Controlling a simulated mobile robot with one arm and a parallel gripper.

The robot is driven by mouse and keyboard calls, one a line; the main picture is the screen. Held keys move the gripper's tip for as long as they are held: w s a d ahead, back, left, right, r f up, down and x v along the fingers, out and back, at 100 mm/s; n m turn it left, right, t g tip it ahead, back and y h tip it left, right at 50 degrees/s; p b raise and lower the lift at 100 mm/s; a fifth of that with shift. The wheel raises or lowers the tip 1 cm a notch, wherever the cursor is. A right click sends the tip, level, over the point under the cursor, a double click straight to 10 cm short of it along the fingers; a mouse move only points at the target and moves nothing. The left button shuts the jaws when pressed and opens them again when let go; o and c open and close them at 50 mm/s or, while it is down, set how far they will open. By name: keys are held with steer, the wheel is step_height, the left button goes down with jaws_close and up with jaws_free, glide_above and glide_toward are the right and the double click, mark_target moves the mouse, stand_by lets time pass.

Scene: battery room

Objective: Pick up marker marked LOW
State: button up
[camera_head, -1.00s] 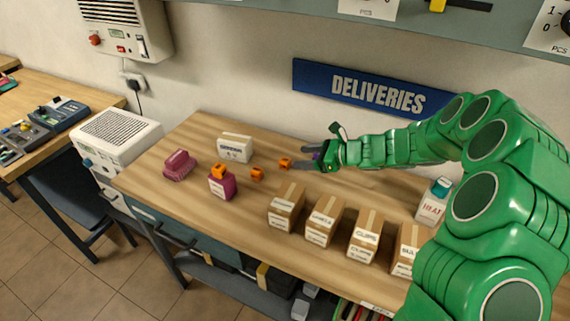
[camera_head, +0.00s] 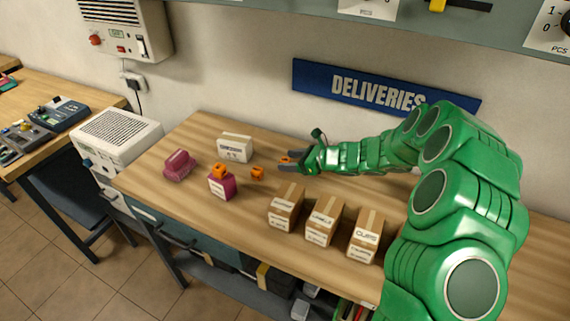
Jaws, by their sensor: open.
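Several small orange pieces are on the wooden bench; no LOW marking can be read on any of them, so I cannot tell which is the marker. One orange piece (camera_head: 285,159) lies at the mouth of my gripper, between or just below the fingertips. My green gripper (camera_head: 288,161) is open, with its dark fingers pointing left. A second orange piece (camera_head: 257,173) lies to the left and nearer the front. A third orange piece (camera_head: 219,171) sits on top of a magenta labelled container (camera_head: 222,187).
A white labelled box (camera_head: 235,148) stands behind the orange pieces, and a magenta brush-like object (camera_head: 179,165) lies at the left. A row of cardboard boxes (camera_head: 323,222) stands along the front right. Bare bench (camera_head: 250,205) lies between. The DELIVERIES sign (camera_head: 378,90) hangs behind.

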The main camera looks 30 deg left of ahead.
steer(key=shift+x, duration=1.15)
steer(key=c, duration=1)
steer(key=shift+c, duration=0.2)
